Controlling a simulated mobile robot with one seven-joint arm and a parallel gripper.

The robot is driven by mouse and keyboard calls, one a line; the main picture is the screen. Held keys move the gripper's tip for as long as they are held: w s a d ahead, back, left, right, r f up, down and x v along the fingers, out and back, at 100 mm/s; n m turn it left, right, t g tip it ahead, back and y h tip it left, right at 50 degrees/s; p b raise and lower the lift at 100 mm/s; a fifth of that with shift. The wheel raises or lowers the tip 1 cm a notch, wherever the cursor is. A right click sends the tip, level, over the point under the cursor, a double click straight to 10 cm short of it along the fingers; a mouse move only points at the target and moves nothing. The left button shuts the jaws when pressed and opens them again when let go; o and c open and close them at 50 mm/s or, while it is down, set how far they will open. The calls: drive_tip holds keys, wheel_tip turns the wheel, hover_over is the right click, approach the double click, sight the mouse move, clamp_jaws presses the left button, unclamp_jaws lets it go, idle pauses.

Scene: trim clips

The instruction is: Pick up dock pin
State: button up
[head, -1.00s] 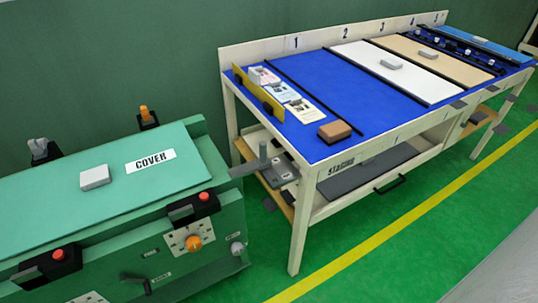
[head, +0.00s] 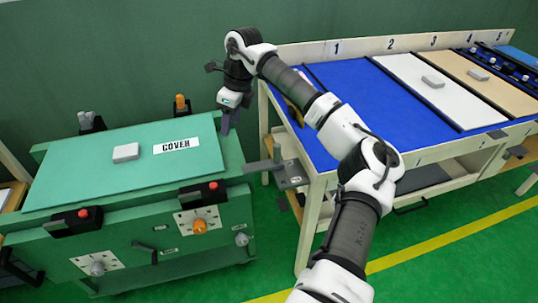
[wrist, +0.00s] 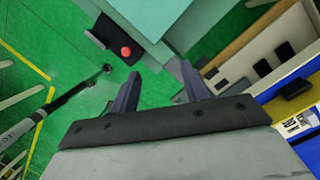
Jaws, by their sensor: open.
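A grey metal bracket (head: 291,174) with a short upright grey post (head: 277,153) sits in the gap between the green cart and the blue-topped table; the post looks like the dock pin, but I cannot be sure. My gripper (head: 226,128) points down over the cart's right edge, to the left of the post and higher than it. In the wrist view my gripper (wrist: 160,87) has its two dark fingers apart with nothing between them. I cannot make out the post in the wrist view.
The green cart (head: 70,178) has a COVER plate, a grey block (head: 126,152), red buttons (head: 213,185) and an orange knob (head: 200,226). The table (head: 360,95) has numbered bays. My arm crosses in front of its left part. Green floor lies in front.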

sight(277, 145)
drive_tip(key=w+d+m+h, duration=0.2)
drive_tip(key=d+h, duration=0.1)
drive_tip(key=d, duration=0.9)
wheel_tip(277, 145, down, 7)
drive_tip(key=shift+s+f+p, duration=0.1)
drive_tip(key=shift+p, duration=0.6)
drive_tip(key=shift+d+f+p, duration=0.1)
drive_tip(key=shift+f+p, duration=0.8)
drive_tip(key=shift+f, duration=2.05)
drive_tip(key=shift+c, duration=0.5)
clamp_jaws()
